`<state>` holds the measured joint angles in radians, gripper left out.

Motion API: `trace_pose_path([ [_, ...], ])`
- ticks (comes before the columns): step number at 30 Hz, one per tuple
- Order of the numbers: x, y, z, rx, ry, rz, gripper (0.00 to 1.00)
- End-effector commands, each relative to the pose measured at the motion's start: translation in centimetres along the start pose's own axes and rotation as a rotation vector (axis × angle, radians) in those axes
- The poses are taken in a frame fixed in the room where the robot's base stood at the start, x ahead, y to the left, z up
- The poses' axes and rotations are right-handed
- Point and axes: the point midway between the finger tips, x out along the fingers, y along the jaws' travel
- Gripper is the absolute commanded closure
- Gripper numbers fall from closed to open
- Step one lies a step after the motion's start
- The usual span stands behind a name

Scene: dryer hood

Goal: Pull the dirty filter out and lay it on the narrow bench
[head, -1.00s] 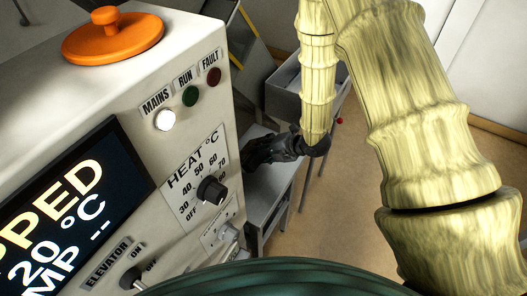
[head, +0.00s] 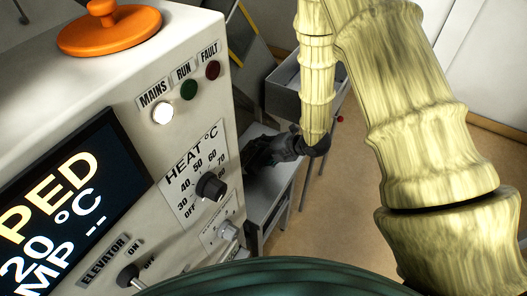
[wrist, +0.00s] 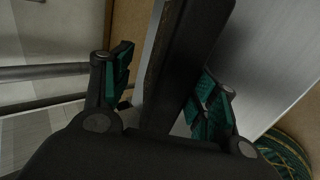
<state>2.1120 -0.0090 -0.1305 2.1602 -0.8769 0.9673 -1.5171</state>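In the head view my gripper (head: 265,150) is dark and sits low over the grey bench (head: 264,186), past the machine's right edge. In the wrist view my gripper (wrist: 163,92) has its two green-padded fingers well apart. A long dark bar or slab (wrist: 190,55) runs between the fingers and reaches up the frame. A thin gap shows beside the left pad; the right pad is close against or behind the slab. I cannot tell whether this slab is the filter. No filter is clearly recognisable in the head view, where the machine's cabinet hides part of the area.
The machine's control panel (head: 150,165) with an orange knob (head: 105,28) on top fills the left. A grey bin (head: 290,92) stands behind the bench. Brown floor (head: 310,220) is clear to the right. A broad metal surface (wrist: 265,60) lies right in the wrist view.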

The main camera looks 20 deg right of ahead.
Motion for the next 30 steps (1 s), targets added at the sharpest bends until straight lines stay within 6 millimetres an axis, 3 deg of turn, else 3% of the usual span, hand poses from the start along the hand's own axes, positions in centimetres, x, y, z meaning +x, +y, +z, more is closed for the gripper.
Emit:
trace_pose_path([
  [11, -1.1, 0.0, 0.1, 0.000, -0.001, 0.000, 0.41],
  [24, -8.7, 0.0, 0.0, 0.001, -0.001, 0.001, 0.41],
  [30, -11.1, 0.0, 0.1, 0.001, -0.001, 0.000, 0.41],
])
